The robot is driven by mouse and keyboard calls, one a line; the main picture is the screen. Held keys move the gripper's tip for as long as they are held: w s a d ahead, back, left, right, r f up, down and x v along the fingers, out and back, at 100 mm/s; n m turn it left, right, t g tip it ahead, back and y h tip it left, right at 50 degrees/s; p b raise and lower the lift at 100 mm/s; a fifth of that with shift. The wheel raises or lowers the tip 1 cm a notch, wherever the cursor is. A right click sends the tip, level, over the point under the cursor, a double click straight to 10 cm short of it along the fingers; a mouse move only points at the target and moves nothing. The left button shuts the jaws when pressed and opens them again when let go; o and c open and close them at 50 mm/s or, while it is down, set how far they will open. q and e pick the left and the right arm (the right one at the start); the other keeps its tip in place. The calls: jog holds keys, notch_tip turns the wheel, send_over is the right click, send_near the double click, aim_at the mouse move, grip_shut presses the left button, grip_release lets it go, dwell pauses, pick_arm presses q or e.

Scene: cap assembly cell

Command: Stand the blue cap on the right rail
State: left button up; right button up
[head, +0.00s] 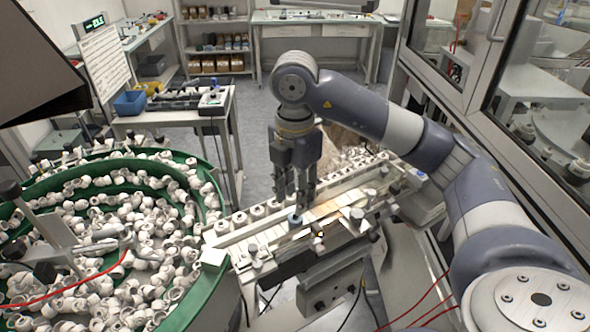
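The small blue cap (295,220) is on the light rail assembly (265,239) in the middle of the head view, just below my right gripper's fingertips. It looks upright, but it is too small to be sure. My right gripper (293,203) points straight down over it. Its two dark fingers look apart, with a gap between them. I see nothing between the fingers; the fingertips partly cover the area around the cap. I cannot tell whether a fingertip touches the cap. My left gripper is not in view.
A green bowl feeder (207,290) full of white parts stands at left. A glazed enclosure (455,85) stands at right. A side table (165,117) and shelves are further back.

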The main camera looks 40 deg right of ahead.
aim_at(295, 216)
notch_tip(295, 216, up, 7)
jog(key=shift+r, duration=0.15)
dwell(0.4)
dwell(0.4)
